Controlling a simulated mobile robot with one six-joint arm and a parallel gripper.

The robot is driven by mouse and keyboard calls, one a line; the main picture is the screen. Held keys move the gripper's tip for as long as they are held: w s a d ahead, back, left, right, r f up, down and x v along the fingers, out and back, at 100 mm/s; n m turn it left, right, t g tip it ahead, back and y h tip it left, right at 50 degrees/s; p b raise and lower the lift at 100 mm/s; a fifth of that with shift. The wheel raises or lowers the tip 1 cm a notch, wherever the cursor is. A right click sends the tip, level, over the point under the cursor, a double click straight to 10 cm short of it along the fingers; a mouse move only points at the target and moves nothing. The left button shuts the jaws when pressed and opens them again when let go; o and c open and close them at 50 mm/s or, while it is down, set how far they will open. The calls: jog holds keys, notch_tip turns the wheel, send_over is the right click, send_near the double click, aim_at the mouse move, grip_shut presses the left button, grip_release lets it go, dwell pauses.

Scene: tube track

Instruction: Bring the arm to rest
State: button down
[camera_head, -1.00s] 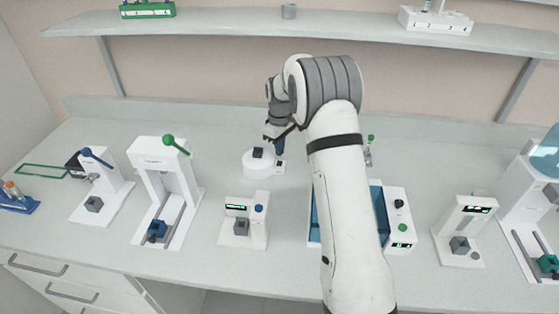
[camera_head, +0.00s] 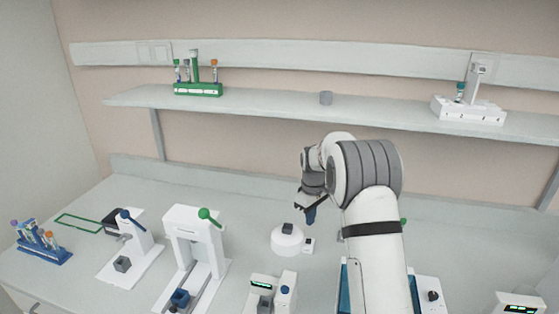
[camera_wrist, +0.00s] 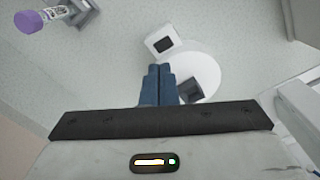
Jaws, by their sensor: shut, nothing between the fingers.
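My gripper (camera_head: 309,214) hangs at the end of my arm, right of the picture's middle, above the bench. Its blue fingers (camera_wrist: 159,84) are together with nothing between them in the wrist view. A round white device (camera_head: 287,240) with a dark block on top stands on the bench just left of and below the fingertips. It also shows in the wrist view (camera_wrist: 205,65), beyond the fingers, which appear apart from it.
A white press with a green knob (camera_head: 205,213), a device with a blue knob (camera_head: 125,214) and a blue tube rack (camera_head: 42,245) stand on the left.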

jog(key=s+r+m+t, duration=0.2)
jog(key=s+r+m, duration=0.2)
jog(key=s+r, duration=1.15)
jog(key=s+f+m+t+b, duration=0.1)
jog(key=s+m, duration=0.3)
jog(key=s, duration=1.9)
jog(key=shift+f+b, duration=0.3)
jog(key=shift+f, duration=0.45)
